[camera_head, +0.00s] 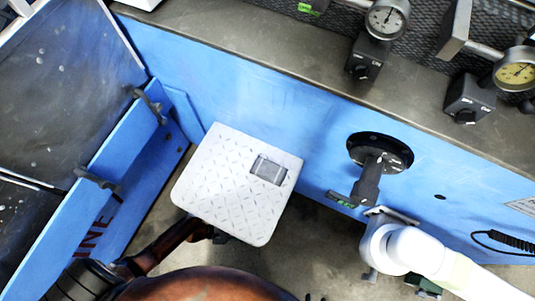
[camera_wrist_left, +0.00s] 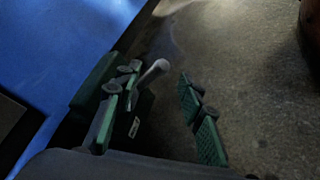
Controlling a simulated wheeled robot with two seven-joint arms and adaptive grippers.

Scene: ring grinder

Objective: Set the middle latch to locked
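A black lever latch (camera_head: 367,187) sticks out from a round black flange on the blue panel, right of centre in the head view. A white arm comes in from the right and ends just below this lever. Its gripper (camera_head: 390,250) is mostly hidden by the arm, with a dark green piece showing below. In the left wrist view, my left gripper (camera_wrist_left: 160,110) has its green-padded fingers apart. A grey rod with a rounded end (camera_wrist_left: 155,70) and a black block with a white label stand between them, nearer the left finger. I cannot tell whether they touch, nor read the latch's setting.
A pale tread-patterned plate (camera_head: 225,200) stands left of the lever. A brown rounded object (camera_head: 205,287) is at the bottom. Black handles (camera_head: 148,103) sit on the blue part at left. Dial gauges (camera_head: 386,18) stand on the grey ledge above.

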